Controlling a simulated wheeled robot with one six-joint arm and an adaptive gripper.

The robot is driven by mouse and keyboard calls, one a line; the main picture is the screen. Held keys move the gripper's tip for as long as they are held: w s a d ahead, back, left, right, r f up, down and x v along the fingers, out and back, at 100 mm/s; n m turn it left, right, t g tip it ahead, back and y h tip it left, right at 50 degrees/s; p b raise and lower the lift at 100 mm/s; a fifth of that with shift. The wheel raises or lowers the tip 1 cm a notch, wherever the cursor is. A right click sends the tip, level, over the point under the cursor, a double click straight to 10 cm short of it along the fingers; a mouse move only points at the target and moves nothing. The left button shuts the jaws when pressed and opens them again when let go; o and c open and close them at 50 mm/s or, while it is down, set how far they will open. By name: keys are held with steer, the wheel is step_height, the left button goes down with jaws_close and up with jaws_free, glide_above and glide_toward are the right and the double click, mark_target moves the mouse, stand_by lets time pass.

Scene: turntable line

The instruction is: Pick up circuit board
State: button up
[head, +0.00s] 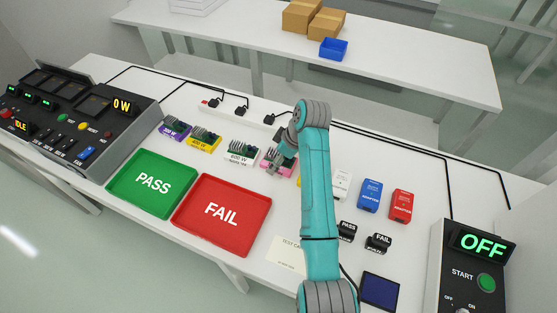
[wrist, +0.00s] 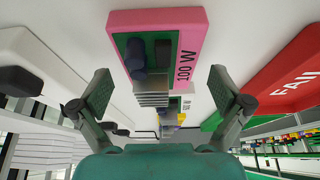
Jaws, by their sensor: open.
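Several circuit boards sit in a row of coloured holders on the white table. In the head view they are the purple one (head: 175,129), the yellow one (head: 204,138), the white 400 W one (head: 241,153) and the pink one (head: 279,162). My gripper (head: 282,153) is at the pink holder and partly hides its board. In the wrist view the pink holder (wrist: 194,28), marked 100 W, holds a green board (wrist: 174,45) with dark parts and a ribbed metal piece. My gripper (wrist: 161,88) is open and empty, its fingers on either side of the board's near end.
A green PASS tray (head: 153,207) and red FAIL tray (head: 222,238) lie in front. A blue adapter (head: 369,194), a red adapter (head: 401,205) and PASS and FAIL stamps (head: 379,243) stand right of my arm. A power strip (head: 238,112) runs behind the boards.

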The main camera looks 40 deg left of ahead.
steer(key=c, duration=1.4)
steer(key=shift+o, duration=0.2)
